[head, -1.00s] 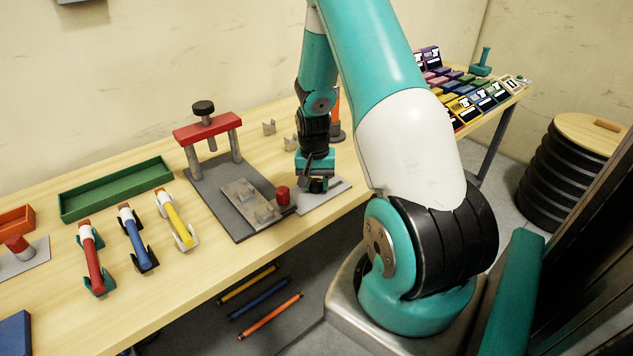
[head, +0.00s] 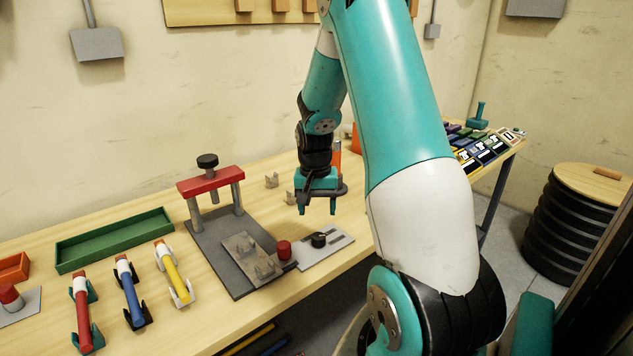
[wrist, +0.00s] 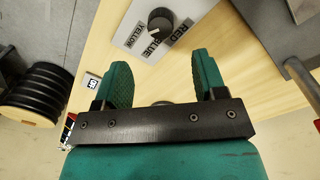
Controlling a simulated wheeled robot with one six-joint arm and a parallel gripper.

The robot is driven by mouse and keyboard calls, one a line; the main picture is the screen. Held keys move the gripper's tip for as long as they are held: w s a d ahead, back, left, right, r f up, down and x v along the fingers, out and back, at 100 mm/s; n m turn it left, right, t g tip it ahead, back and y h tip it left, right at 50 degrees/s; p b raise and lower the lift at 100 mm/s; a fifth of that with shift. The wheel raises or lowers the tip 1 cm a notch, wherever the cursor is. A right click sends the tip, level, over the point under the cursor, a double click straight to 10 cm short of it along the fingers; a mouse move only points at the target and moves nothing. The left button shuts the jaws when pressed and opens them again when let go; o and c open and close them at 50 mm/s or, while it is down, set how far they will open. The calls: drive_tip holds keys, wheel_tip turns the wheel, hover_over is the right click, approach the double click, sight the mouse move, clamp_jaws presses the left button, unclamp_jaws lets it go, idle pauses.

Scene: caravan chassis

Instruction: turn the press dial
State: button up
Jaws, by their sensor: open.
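The press dial (head: 319,240) is a black knob on a light grey plate (head: 327,252) at the table's front edge. In the wrist view the knob (wrist: 161,20) is at the top, with the labels YELLOW, BLUE and RED around its near side. A pale mark on the knob appears to face the BLUE label, but it is small. My gripper (head: 317,209) is open and empty, pointing down above and slightly behind the dial, apart from it. Its two teal fingers (wrist: 160,66) are spread in the wrist view. The press (head: 211,185) has a red crossbar and stands left of the dial.
A red knob (head: 284,248) sits just left of the dial plate, beside the press's dark base (head: 205,255). Small grey brackets (head: 272,180) and an orange cone-like post (head: 337,160) are behind. Red, blue and yellow handled tools (head: 130,290) and a green tray (head: 115,240) lie left.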

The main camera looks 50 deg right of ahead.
wheel_tip(320, 180, up, 8)
drive_tip(key=shift+r, duration=0.15)
drive_tip(key=shift+w+a, duration=0.1)
idle(0.5)
drive_tip(key=s+a+r+n+t+y, duration=0.1)
drive_tip(key=s+a+r+n, duration=0.35)
drive_tip(key=a, duration=1.05)
drive_tip(key=s+a+r+n+y, duration=0.1)
drive_tip(key=a+r+n+y, duration=0.1)
drive_tip(key=a+n, duration=0.95)
drive_tip(key=s+a+n+y, duration=0.1)
drive_tip(key=s+a+n, duration=0.1)
drive_tip(key=s+a, duration=0.8)
drive_tip(key=shift+a+r+g, duration=0.2)
drive_tip(key=shift+a+g, duration=0.1)
drive_tip(key=shift+a, duration=0.3)
